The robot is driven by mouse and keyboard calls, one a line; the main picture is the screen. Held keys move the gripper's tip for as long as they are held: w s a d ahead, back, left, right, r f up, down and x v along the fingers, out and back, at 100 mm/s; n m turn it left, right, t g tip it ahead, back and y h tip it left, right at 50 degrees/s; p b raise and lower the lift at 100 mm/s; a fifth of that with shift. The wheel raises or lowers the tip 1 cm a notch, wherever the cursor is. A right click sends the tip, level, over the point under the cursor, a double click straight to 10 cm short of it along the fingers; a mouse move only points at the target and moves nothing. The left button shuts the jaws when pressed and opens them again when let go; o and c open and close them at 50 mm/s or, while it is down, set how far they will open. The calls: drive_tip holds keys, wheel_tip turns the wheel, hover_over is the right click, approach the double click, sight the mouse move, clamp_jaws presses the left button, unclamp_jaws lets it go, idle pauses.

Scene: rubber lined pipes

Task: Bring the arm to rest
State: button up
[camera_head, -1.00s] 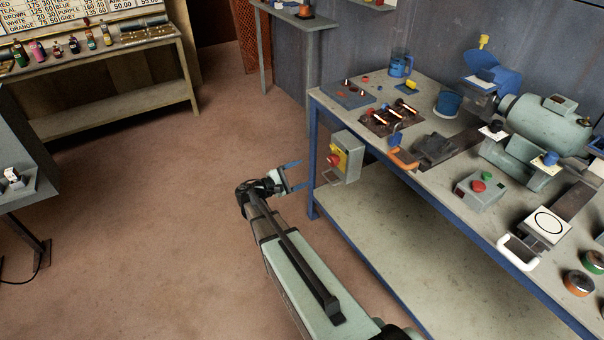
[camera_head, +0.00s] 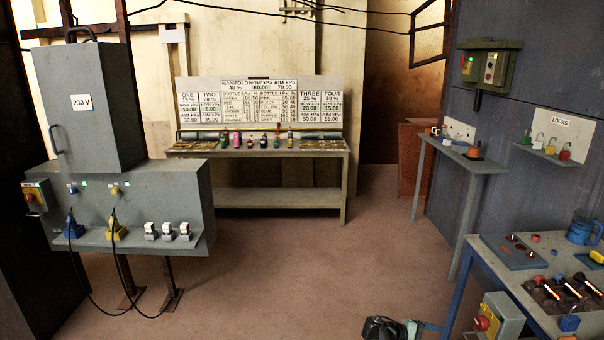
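My gripper (camera_head: 430,327) shows only in part at the bottom edge of the head view, right of the middle. A black wrist part and one blue finger are visible. The rest of the gripper and nearly all of my arm are below the frame, so its opening is hidden. Nothing held is visible. The gripper is left of the workbench (camera_head: 492,262) and its grey box with a red and yellow switch (camera_head: 489,322).
A grey 230 V cabinet (camera_head: 95,115) with plugs and hanging cables stands left. A table with bottles (camera_head: 258,150) stands under a chart board (camera_head: 262,95) at the back. A small side table (camera_head: 468,160) is at right. The brown floor (camera_head: 250,265) between is clear.

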drive_tip(key=s+a+f+m+g+y, duration=0.3)
drive_tip(key=s+a+f+m+y, duration=0.2)
drive_tip(key=s+a+f+y, duration=1)
drive_tip(key=s+a+f+g, duration=0.1)
drive_tip(key=s+a+f, duration=0.2)
drive_tip(key=s, duration=0.6)
drive_tip(key=s+a+f+g, duration=0.1)
drive_tip(key=s+a+f, duration=0.2)
drive_tip(key=s, duration=0.7)
drive_tip(key=s+a+f+m+g, duration=0.1)
drive_tip(key=s+a+f, duration=0.2)
drive_tip(key=s+f, duration=0.3)
drive_tip(key=s, duration=0.3)
drive_tip(key=shift+s+a+g, duration=0.15)
drive_tip(key=shift+a+g, duration=0.1)
drive_tip(key=shift+g, duration=0.05)
drive_tip(key=shift+f, duration=0.1)
drive_tip(key=shift+c, duration=0.3)
